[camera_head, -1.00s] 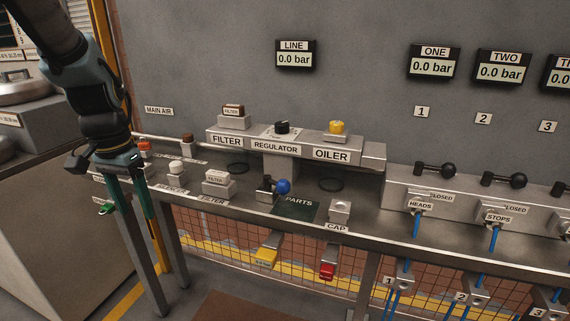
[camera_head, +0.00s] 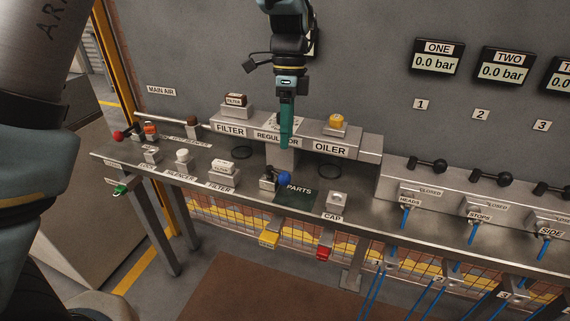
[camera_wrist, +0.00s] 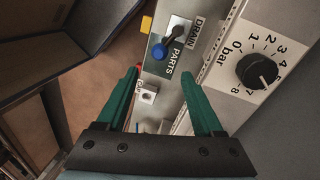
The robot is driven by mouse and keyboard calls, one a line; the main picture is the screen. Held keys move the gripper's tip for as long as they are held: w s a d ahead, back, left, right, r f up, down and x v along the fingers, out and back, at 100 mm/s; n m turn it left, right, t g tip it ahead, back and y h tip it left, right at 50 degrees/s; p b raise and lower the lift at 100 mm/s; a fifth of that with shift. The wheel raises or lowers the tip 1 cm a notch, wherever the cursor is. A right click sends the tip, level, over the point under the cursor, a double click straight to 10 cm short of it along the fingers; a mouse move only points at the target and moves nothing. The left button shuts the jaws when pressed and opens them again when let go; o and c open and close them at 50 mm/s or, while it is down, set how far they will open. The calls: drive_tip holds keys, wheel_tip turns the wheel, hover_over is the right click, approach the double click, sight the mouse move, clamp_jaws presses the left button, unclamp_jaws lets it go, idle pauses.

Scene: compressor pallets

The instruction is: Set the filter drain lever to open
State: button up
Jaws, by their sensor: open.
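The drain lever has a blue ball knob (camera_head: 284,178) on a small metal body. It sits on the bench beside the dark green PARTS mat (camera_head: 297,196). In the wrist view the blue knob (camera_wrist: 160,52) and its metal stem lie beside the DRAIN label (camera_wrist: 194,45). The knob is just beyond the fingertips and apart from them. My gripper (camera_head: 286,146) points down in front of the regulator, above and behind the lever. In the wrist view my gripper (camera_wrist: 159,72) has its two green fingers spread, with nothing held between them.
The regulator knob (camera_wrist: 257,71) stands close to the right finger. The raised FILTER, REGULATOR and OILER ledge (camera_head: 355,151) runs behind the lever. A CAP block (camera_head: 336,202) is to the right, and a filter block (camera_head: 222,173) to the left. Blue hoses hang at the right.

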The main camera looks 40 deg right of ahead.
sight(285, 173)
drive_tip(key=f, duration=0.3)
drive_tip(key=s+a+f+p, duration=0.1)
drive_tip(key=f, duration=0.2)
drive_tip(key=f+p, duration=0.1)
drive_tip(key=f, duration=0.3)
drive_tip(key=shift+s+a+f, duration=0.1)
drive_tip(key=shift+s+a, duration=0.05)
drive_tip(key=shift+a, duration=0.1)
clamp_jaws()
